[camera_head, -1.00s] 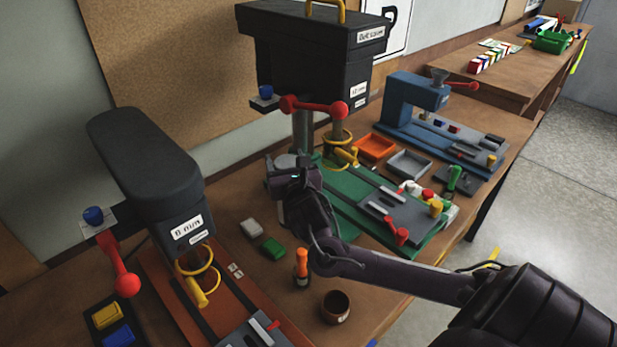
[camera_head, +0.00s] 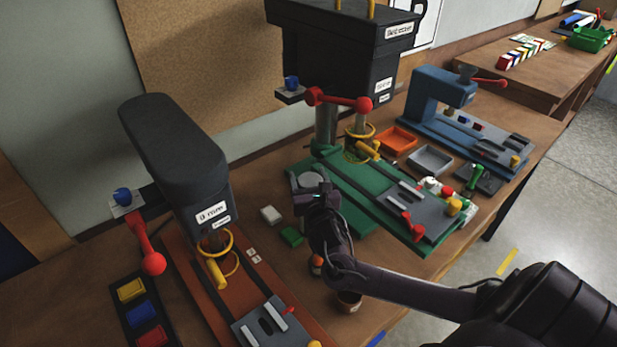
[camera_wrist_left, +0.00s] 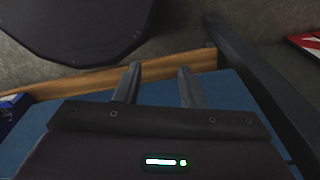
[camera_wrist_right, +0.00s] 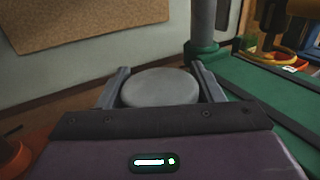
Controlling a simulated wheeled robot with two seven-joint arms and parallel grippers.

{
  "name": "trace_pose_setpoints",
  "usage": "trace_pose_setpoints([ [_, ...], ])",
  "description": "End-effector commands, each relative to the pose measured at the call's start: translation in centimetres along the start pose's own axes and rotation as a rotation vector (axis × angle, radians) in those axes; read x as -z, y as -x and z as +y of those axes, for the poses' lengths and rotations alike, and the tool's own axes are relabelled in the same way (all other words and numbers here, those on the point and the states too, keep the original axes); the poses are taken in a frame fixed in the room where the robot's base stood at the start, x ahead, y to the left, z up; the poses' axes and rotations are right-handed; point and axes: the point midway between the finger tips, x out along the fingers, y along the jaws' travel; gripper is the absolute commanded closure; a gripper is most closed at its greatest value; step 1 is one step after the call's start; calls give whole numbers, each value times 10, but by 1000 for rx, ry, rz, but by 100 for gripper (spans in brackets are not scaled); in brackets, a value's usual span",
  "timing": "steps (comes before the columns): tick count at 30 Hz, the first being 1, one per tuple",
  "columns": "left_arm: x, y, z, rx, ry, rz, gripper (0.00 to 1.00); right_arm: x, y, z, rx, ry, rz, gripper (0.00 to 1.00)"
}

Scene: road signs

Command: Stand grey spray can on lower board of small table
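A smooth grey round top, which I take to be the grey spray can (camera_wrist_right: 158,88), fills the space between the fingers of my right gripper (camera_wrist_right: 160,84) in the right wrist view. The fingers press close on both its sides; its lower part is hidden. In the head view the grey top (camera_head: 308,180) shows just beyond my right gripper (camera_head: 316,197), beside the green drill press base. My left gripper (camera_wrist_left: 158,82) shows only in the left wrist view, fingers apart and nothing between them. I cannot make out the small table or its lower board.
A wooden bench carries a black drill press (camera_head: 345,55), another with an orange base (camera_head: 288,320), and a blue press (camera_head: 440,95). A white block (camera_head: 270,214), a green block (camera_head: 291,236) and a brown cup (camera_head: 348,301) are near my right arm. Open floor lies right.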

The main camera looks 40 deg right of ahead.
Motion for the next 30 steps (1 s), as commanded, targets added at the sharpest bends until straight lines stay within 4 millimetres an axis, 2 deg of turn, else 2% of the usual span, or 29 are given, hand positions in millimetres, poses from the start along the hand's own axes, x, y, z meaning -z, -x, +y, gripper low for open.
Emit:
trace_pose_setpoints([
  [1,-2,0,0,-1,1,-4,64,0,0,0,0,0,0,33],
  [4,-4,0,1,-1,1,-6,64,0,0,0,0,0,0,20],
  [5,-4,0,1,-1,1,-6,64,0,0,0,0,0,1,19],
  [14,-3,1,1,-1,2,-5,64,-3,0,0,-1,0,0,19],
  [16,-2,-2,1,-1,2,-4,64,-1,6,1,-2,0,1,19],
  [20,-1,-8,0,0,3,-2,64,1,28,1,-4,0,2,19],
  [30,-1,-22,1,0,3,1,64,0,98,0,-3,-1,3,19],
])
